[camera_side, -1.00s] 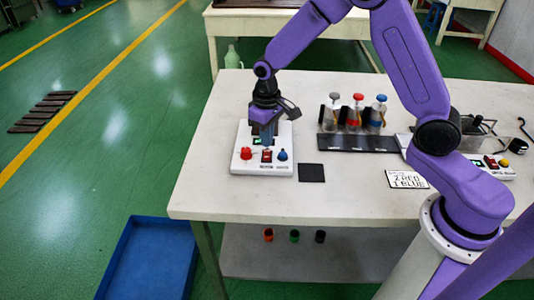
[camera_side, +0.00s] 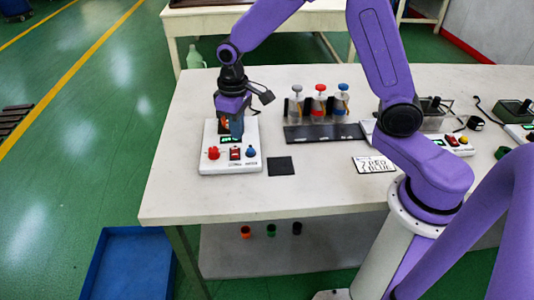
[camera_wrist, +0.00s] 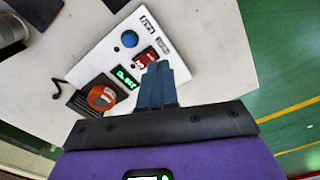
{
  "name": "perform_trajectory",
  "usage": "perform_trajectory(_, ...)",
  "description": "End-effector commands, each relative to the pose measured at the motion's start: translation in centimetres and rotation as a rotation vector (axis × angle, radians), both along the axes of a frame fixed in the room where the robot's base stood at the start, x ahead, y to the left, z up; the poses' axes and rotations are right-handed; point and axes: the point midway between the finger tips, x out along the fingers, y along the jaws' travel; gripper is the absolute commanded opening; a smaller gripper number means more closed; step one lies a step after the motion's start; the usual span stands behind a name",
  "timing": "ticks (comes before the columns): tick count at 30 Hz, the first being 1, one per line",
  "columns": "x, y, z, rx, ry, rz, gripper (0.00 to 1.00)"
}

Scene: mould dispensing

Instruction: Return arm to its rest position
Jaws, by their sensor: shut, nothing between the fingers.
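My gripper (camera_side: 237,138) has its fingers together and empty, pointing down above the white control panel (camera_side: 205,168). In the wrist view its blue fingertips (camera_wrist: 158,72) appear beside the red rocker switch (camera_wrist: 146,57). The panel carries a red knob (camera_side: 214,153), the red switch (camera_side: 235,153) and a blue knob (camera_side: 251,151). A green-lit display (camera_wrist: 124,78) sits behind them. A round orange-red piece (camera_wrist: 102,97) is on a dark part of the panel. The fingers partly cover the panel, and the red knob is not visible in the wrist view.
Bottles with grey, red and blue tops (camera_side: 319,103) stand on a dark rack (camera_side: 322,135) to the right. A black square (camera_side: 280,166) and a printed card (camera_side: 374,165) lie on the table (camera_side: 200,205). Small coloured cups (camera_side: 271,230) are below. The table's front strip is clear.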

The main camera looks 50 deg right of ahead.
Motion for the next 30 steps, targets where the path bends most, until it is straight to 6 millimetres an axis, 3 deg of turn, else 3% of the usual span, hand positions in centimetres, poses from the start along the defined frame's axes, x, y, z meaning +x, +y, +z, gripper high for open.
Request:
perform_trajectory(10,-10.9,1.0,4.5,0.007,-0.011,0.281,0.0)
perform_trajectory(21,-22.5,-1.9,6.7,0.015,-0.019,0.574,0.0)
perform_trajectory(25,-25.6,-3.4,6.8,0.018,-0.02,0.659,0.0)
perform_trajectory(30,-27.9,-4.6,6.8,0.019,-0.02,0.725,0.0)
